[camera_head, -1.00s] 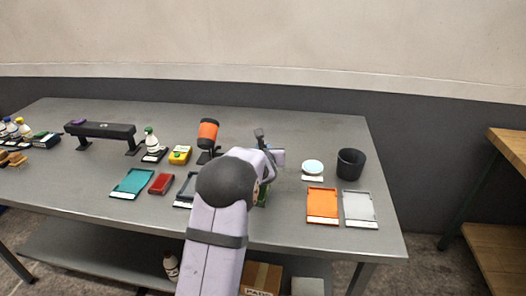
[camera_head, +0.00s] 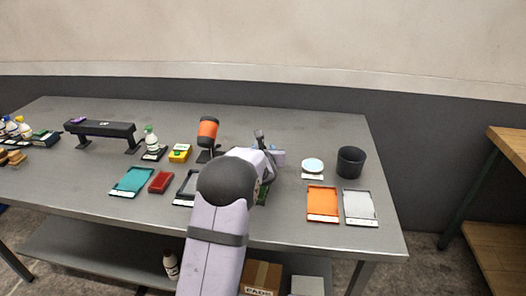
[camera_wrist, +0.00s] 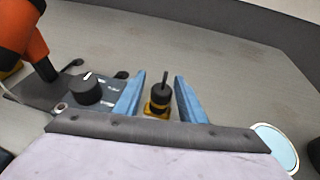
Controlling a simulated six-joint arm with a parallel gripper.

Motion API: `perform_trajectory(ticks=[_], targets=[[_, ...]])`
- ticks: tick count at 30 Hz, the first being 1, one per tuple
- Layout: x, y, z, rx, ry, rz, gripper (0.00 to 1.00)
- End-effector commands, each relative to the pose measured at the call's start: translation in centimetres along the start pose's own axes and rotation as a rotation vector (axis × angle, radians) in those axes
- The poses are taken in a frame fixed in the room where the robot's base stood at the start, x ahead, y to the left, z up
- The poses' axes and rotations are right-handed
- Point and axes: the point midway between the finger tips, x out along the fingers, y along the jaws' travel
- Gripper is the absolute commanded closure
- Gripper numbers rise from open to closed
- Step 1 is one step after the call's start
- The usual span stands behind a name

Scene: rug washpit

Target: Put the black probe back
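A small upright black piece with a thin pin on top and yellow at its base (camera_wrist: 160,96) stands between my fingers in the wrist view. It looks like the black probe, but I cannot tell for sure. My gripper (camera_wrist: 160,98) has its two blue fingers apart, one on each side of it, with gaps showing. My gripper (camera_head: 276,156) is mostly hidden behind my own arm in the head view. Left of my fingers, a dark unit with a black knob (camera_wrist: 88,89) lies on the table.
An orange cylinder on a stand (camera_head: 208,131) is left of my gripper. A pale blue round dish (camera_head: 312,166), a black cup (camera_head: 350,163), an orange tray (camera_head: 322,203) and a grey tray (camera_head: 360,207) are to the right. The table behind my gripper is clear.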

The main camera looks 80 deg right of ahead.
Motion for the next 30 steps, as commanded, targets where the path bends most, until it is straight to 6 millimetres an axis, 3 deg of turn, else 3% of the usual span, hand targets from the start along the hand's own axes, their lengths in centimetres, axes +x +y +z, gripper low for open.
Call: perform_trajectory(ticks=[8, 24, 30], targets=[[-1.4, -0.1, 0.2, 0.000, -0.001, -0.001, 0.63], [-9.4, 0.0, 0.1, 0.000, -0.002, -0.001, 0.63], [-11.3, -0.1, 0.2, 0.000, -0.001, -0.001, 0.63]])
